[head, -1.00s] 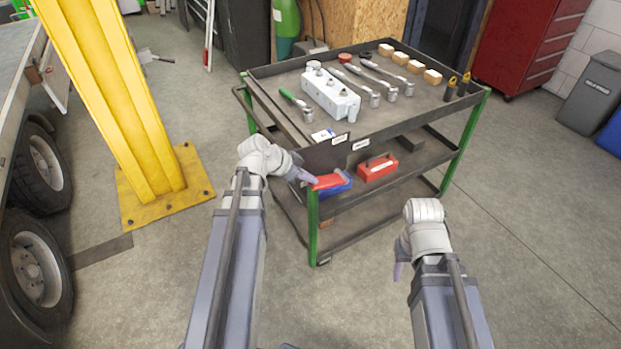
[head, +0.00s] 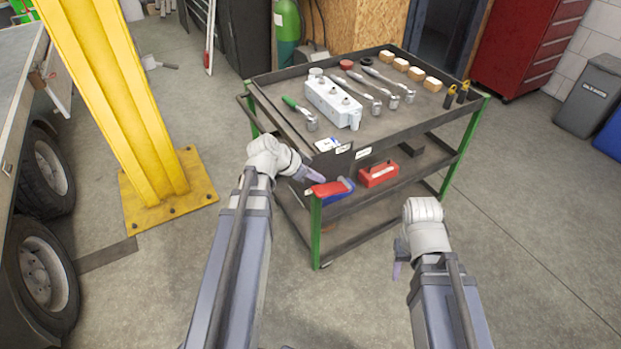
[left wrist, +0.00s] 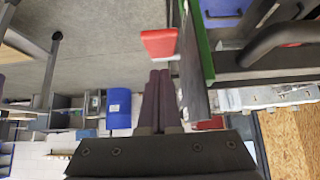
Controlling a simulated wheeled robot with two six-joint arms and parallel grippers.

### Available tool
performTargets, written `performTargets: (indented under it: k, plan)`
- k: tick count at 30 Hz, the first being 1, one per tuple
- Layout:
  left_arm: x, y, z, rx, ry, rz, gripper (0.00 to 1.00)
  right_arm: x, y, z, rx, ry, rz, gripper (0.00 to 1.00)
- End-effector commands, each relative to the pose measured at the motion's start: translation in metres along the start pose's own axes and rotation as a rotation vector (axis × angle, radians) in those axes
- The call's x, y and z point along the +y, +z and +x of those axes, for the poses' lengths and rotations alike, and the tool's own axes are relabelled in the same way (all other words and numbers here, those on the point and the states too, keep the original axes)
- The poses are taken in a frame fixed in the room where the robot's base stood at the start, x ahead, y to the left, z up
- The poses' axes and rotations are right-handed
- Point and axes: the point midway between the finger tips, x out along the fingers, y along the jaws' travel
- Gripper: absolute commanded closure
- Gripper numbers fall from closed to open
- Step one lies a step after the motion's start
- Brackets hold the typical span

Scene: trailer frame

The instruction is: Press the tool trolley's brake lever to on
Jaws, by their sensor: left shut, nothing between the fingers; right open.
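The tool trolley (head: 290,74) is dark grey with green corner posts. A red lever (head: 328,188) sits at the top of its near green post, and its red end also shows in the left wrist view (left wrist: 158,43). My left gripper (head: 318,179) is shut and empty, with its fingertips right by the red lever in the head view. In the left wrist view the closed fingers (left wrist: 160,75) end close to the red end; I cannot tell whether they touch. My right gripper (head: 397,269) hangs low in front of the trolley; its fingers are mostly hidden by its wrist.
The trolley top holds a pale block (head: 332,103), several ratchets and wooden blocks. A red box (head: 378,173) and a blue item (head: 338,193) are on the shelf below. A yellow column (head: 110,100) stands left.

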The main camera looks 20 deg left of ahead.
Motion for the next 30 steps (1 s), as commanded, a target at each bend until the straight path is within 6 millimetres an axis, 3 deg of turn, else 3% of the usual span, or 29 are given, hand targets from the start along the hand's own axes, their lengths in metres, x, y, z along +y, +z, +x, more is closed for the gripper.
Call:
performTargets:
  k: [1, 3, 12, 18, 30]
  plan:
    - [0.001, 0.002, -0.019, 0.000, -0.003, -0.004, 1.00, 0.001, 0.001, -0.013, 0.000, 0.000, 0.000, 0.50]
    - [0.001, 0.008, -0.035, 0.001, -0.003, -0.005, 1.00, 0.002, 0.001, -0.021, 0.000, 0.000, 0.000, 0.50]
    - [-0.001, 0.026, -0.082, 0.002, -0.002, -0.003, 1.00, 0.004, 0.003, -0.044, 0.000, 0.000, 0.001, 0.50]
    - [-0.002, 0.031, -0.093, 0.003, -0.001, 0.000, 1.00, 0.005, 0.003, -0.048, 0.000, 0.000, 0.001, 0.50]
    - [-0.002, 0.032, -0.093, 0.003, 0.000, 0.000, 1.00, 0.005, 0.003, -0.048, 0.000, 0.000, 0.001, 0.50]
